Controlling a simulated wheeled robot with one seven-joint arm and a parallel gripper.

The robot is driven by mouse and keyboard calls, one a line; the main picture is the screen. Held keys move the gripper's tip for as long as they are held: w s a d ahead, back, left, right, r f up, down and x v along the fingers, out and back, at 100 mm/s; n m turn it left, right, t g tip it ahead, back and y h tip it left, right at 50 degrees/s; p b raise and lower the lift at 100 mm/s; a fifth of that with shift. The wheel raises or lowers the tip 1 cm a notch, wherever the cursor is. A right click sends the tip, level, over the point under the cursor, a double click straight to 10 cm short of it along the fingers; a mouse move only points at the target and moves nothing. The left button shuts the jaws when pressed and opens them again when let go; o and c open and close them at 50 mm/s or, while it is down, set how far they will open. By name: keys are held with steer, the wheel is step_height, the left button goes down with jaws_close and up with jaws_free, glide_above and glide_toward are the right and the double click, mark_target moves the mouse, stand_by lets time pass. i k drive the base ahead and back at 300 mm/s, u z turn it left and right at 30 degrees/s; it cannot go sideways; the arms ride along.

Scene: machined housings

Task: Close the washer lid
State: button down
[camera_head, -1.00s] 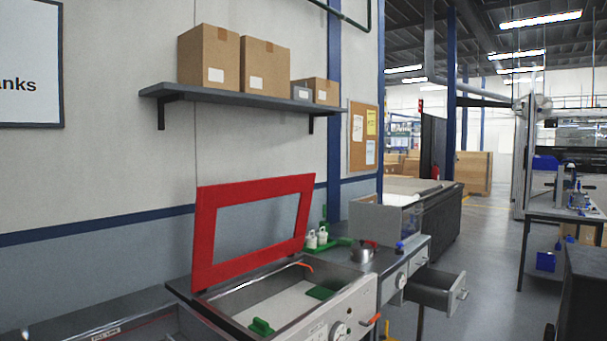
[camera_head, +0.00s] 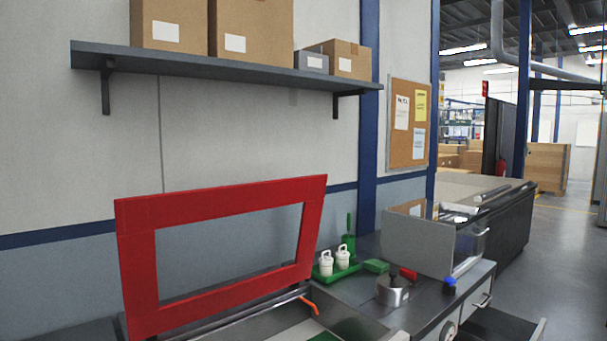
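The washer lid (camera_head: 180,210) is a red frame with a large opening through its middle. It stands raised, tilted back toward the wall, along the rear edge of the washer. The washer basin (camera_head: 282,328) is a metal tub below it, cut off by the bottom edge of the view. An orange piece (camera_head: 309,305) shows at the tub's rear right corner by the lid. My gripper is not in view.
Right of the washer, a counter holds a green tray (camera_head: 337,270) with two white bottles, a metal pot (camera_head: 392,290) and a grey panelled box (camera_head: 418,244). An open drawer (camera_head: 492,325) juts out at lower right. A shelf (camera_head: 230,66) with boxes hangs above.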

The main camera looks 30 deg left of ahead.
mark_target(138, 219)
steer(key=i, duration=0.6)
steer(key=u, duration=2.45)
steer(key=i, duration=0.5)
steer(key=z, duration=0.1)
